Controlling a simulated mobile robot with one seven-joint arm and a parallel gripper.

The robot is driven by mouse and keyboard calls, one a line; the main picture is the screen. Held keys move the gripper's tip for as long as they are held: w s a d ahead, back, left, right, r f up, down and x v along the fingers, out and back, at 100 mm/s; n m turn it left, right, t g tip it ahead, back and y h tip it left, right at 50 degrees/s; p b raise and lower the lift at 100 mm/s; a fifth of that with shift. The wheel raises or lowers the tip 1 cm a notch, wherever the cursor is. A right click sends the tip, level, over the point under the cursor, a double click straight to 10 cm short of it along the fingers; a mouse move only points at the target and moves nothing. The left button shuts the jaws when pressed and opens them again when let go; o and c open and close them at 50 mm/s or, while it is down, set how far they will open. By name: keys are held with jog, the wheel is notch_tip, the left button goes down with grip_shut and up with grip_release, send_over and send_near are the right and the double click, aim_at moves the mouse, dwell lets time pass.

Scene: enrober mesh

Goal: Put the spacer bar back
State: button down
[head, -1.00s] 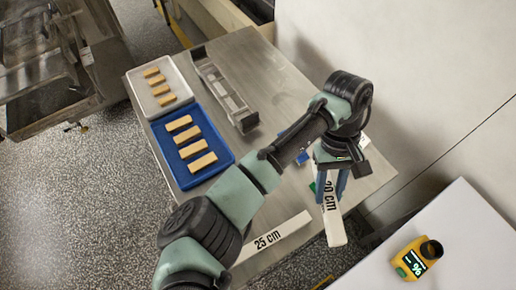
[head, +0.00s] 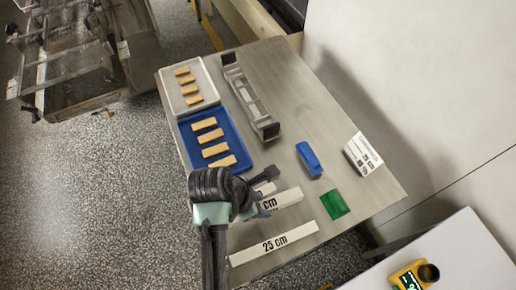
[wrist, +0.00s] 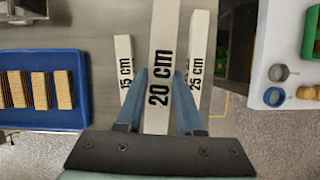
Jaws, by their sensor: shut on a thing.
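My gripper (head: 262,208) is shut on the white 20 cm spacer bar (head: 287,201). In the wrist view the fingers (wrist: 160,78) grip its sides, and its label reads "20 cm" (wrist: 160,50). The held bar lies between the 15 cm bar (wrist: 124,75) on the left and the 25 cm bar (wrist: 198,60) on the right, roughly parallel to both. It looks nearer the camera than they do; I cannot tell whether it touches the table. The 25 cm bar (head: 274,244) lies at the table's front edge in the head view. The 15 cm bar is mostly hidden there.
On the metal table (head: 300,95) are a blue tray (head: 238,150) and a white tray (head: 212,85) with biscuits, and a metal frame (head: 250,97). A blue block (head: 309,158), a green square (head: 335,205) and a printed white block (head: 363,154) lie right of my gripper.

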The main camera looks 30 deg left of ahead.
jog(key=shift+n, duration=0.3)
jog(key=f, duration=0.3)
jog(key=s+a+f, duration=0.1)
jog(key=f, duration=0.1)
jog(key=shift+s+f, duration=0.1)
jog(key=shift+f, duration=0.25)
jog(key=shift+d+f, duration=0.1)
jog(key=shift+f, duration=2.3)
jog(key=shift+f, duration=0.2)
jog(key=c, duration=0.5)
grip_release()
jog(key=shift+r, duration=0.1)
jog(key=v, duration=1.2)
jog(key=shift+r, duration=0.1)
